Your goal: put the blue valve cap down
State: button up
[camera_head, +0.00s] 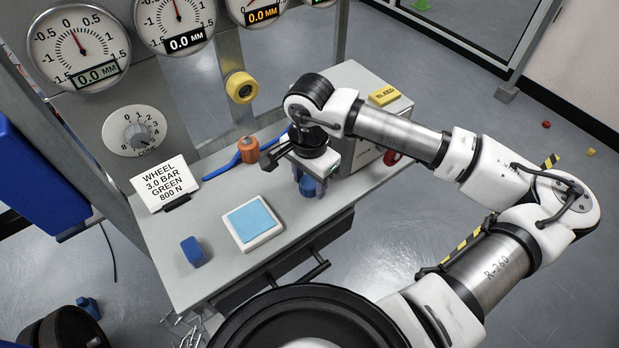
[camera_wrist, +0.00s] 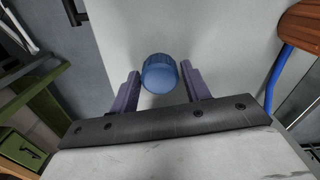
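The blue valve cap (camera_wrist: 160,74) is a round, ribbed cap between the two purple fingers of my gripper (camera_wrist: 160,82), near their tips. The fingers stand close against its two sides. In the head view the cap (camera_head: 307,186) shows low between the fingers of my gripper (camera_head: 311,187), over the right part of the grey bench (camera_head: 215,192). I cannot tell whether its underside touches the bench top.
A white tray with a light blue pad (camera_head: 252,219) and a blue block (camera_head: 193,251) lie left of my gripper. A grey box with a red wheel (camera_head: 392,157) stands close on the right.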

aim_at(309, 181)
jog(key=shift+o, duration=1)
jog(key=shift+r, duration=0.15)
jog(key=shift+r+p, duration=0.2)
jog(key=shift+p, duration=0.1)
notch_tip(309, 181, up, 12)
jog(key=b, duration=0.3)
jog(key=shift+f, duration=0.15)
